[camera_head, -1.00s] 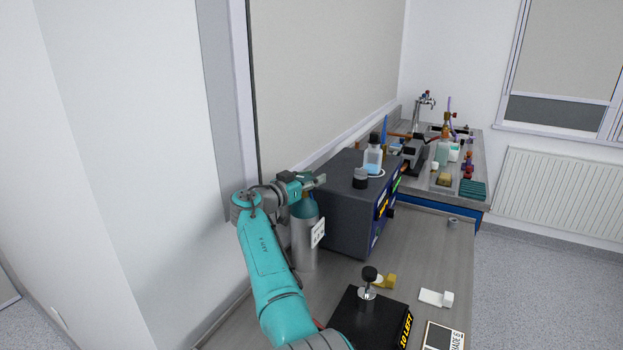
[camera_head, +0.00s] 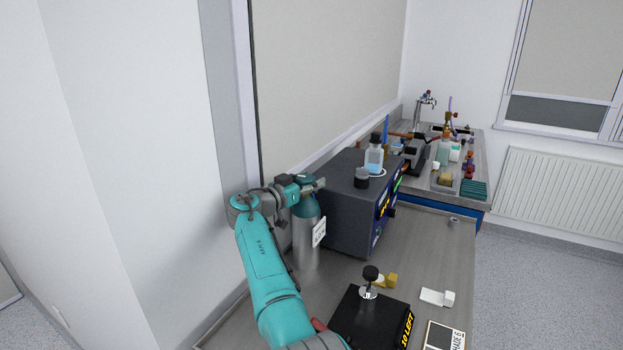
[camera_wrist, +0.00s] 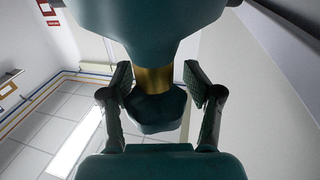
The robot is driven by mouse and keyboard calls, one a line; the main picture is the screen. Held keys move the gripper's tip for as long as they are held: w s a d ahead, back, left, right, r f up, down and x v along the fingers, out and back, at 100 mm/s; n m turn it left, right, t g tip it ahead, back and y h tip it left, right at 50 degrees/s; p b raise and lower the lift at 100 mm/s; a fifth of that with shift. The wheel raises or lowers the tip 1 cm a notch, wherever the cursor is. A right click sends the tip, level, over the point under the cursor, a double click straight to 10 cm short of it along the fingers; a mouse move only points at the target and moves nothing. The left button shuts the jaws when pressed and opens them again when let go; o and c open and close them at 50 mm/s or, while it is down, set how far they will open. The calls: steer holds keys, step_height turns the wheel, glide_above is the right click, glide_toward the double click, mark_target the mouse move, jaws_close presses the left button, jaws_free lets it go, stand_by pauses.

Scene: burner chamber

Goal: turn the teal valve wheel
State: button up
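A grey gas cylinder (camera_head: 305,243) with a teal shoulder and a white label stands upright on the bench, left of the dark box. In the wrist view its dark teal shoulder (camera_wrist: 150,18) fills the top. A brass neck (camera_wrist: 154,78) joins it to the dark teal valve wheel (camera_wrist: 155,112). My gripper (camera_head: 318,184) is at the cylinder's top. In the wrist view my gripper (camera_wrist: 160,76) has one finger on each side of the neck and wheel. Gaps show beside the neck. Contact with the wheel's rim is unclear. The wheel is hidden in the head view.
A black block (camera_head: 372,318) with a knob lies in front. The wall is close on the left.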

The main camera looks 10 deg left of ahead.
steer(key=shift+w+d+r, duration=0.1)
steer(key=shift+d+r, duration=0.15)
steer(key=shift+a+r, duration=0.1)
steer(key=v, duration=1.2)
